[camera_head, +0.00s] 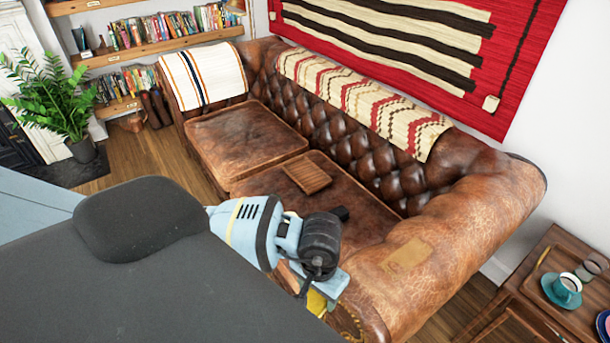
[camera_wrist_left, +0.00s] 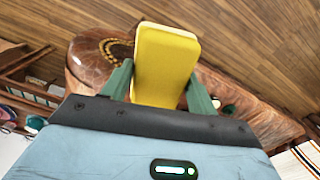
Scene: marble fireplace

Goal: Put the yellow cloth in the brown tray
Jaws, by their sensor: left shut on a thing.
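My left gripper (camera_head: 318,293) is by the front of the sofa's right arm. It is shut on the yellow cloth (camera_head: 316,304), which shows only in part below the wrist. In the left wrist view the cloth (camera_wrist_left: 166,58) is a flat, stiff-looking yellow slab between the two green fingers of the gripper (camera_wrist_left: 160,88). The brown tray (camera_head: 306,174) is a small, ribbed rectangle lying on the sofa seat, beyond the gripper and apart from it. My right gripper is not in view.
The brown leather sofa (camera_head: 470,205) has a high tufted back and a rounded right arm. A flat tan piece (camera_head: 405,256) lies on that arm. A wooden side table (camera_head: 530,300) with a teal cup (camera_head: 567,288) stands at the right. The left seat cushion (camera_head: 245,143) is clear.

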